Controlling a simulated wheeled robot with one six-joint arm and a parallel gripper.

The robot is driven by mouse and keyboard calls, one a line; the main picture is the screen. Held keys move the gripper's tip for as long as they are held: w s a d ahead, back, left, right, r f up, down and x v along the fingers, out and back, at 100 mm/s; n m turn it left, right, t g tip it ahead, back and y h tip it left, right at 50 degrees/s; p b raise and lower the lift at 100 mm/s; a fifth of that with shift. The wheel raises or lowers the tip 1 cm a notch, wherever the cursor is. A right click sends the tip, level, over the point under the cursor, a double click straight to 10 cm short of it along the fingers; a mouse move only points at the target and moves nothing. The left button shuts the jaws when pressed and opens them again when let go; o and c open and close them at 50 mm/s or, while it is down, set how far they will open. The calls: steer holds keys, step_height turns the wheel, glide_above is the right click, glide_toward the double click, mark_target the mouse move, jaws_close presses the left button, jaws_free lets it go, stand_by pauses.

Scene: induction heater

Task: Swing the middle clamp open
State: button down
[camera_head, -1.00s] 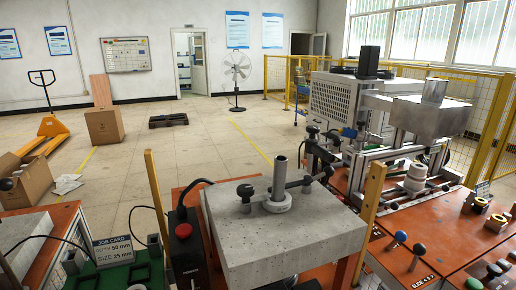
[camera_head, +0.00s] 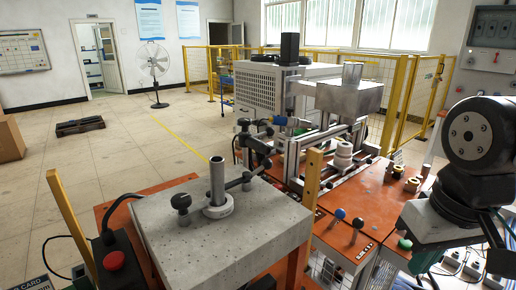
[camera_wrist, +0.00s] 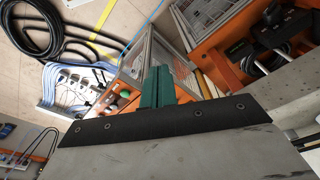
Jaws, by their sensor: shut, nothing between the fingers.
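Several black knobbed fittings that may be clamps show in the head view. One black knob (camera_head: 181,202) stands on the grey block at left, and a bar with black knobs (camera_head: 246,180) runs beside the upright metal post (camera_head: 217,178). I cannot tell which is the middle clamp. In the wrist view black knobbed parts (camera_wrist: 268,42) sit at the upper right, apart from my fingers. My gripper (camera_wrist: 156,75) has green fingers, shut together and empty. In the head view my arm is at the right edge, well away from the block, with its fingers mostly out of frame.
A grey block (camera_head: 260,222) stands in front with yellow posts (camera_head: 312,178) at its corners. A red button box (camera_head: 114,262) is at its left. A press-like machine (camera_head: 348,98) stands behind. An orange bench (camera_head: 383,190) lies between block and arm. Open floor is at left.

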steer(key=w+a+r+n+y, duration=0.1)
steer(key=w+a+r+n, duration=0.1)
steer(key=w+a+r, duration=0.4)
steer(key=w+a+r+n, duration=0.3)
steer(key=w+r, duration=0.1)
steer(key=w, duration=0.4)
step_height(320, 180, up, 7)
steer(key=n+t+y, duration=0.1)
steer(key=n+y, duration=0.1)
steer(key=n, duration=0.2)
glide_above(261, 148)
steer(key=s, duration=0.2)
steer(key=shift+a+f, duration=0.1)
steer(key=shift+a, duration=0.35)
steer(key=shift+f, duration=0.1)
steer(key=x, duration=1)
steer(key=shift+w+f, duration=0.1)
steer(key=shift+w, duration=0.1)
steer(key=shift+s+d, duration=0.95)
steer(key=shift+d, duration=0.15)
steer(key=shift+s+d+f, duration=0.2)
steer(key=shift+s+d, duration=0.2)
steer(key=shift+d, duration=0.05)
